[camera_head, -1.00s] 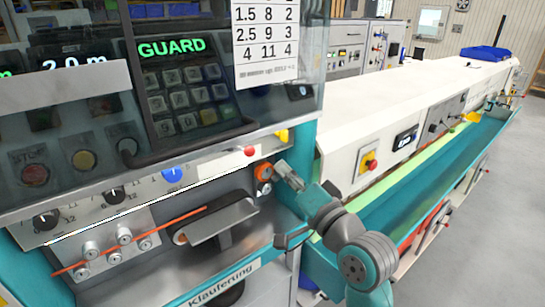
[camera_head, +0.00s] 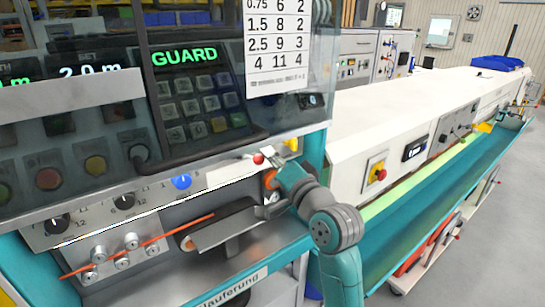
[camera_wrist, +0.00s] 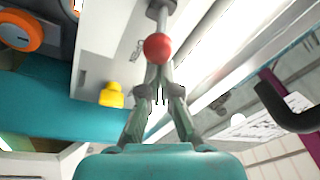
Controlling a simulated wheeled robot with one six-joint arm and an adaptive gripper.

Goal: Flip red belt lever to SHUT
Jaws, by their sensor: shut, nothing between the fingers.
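The red belt lever's ball knob (camera_head: 258,158) sits at the right end of the pale strip on the machine front, below the clear guard. In the wrist view the red knob (camera_wrist: 158,46) sits on a grey metal stem, just beyond my fingertips. My gripper (camera_head: 279,162) is beside the knob on its right, and in the wrist view my gripper (camera_wrist: 158,70) has its fingers shut together, with nothing held. The fingertips look very close to the knob; I cannot tell if they touch. The SHUT marking is not readable.
A yellow knob (camera_head: 291,144) is close to my gripper on the right, also in the wrist view (camera_wrist: 111,95). An orange round part (camera_head: 270,179) lies just below. The guard's dark handle (camera_wrist: 290,108) is nearby.

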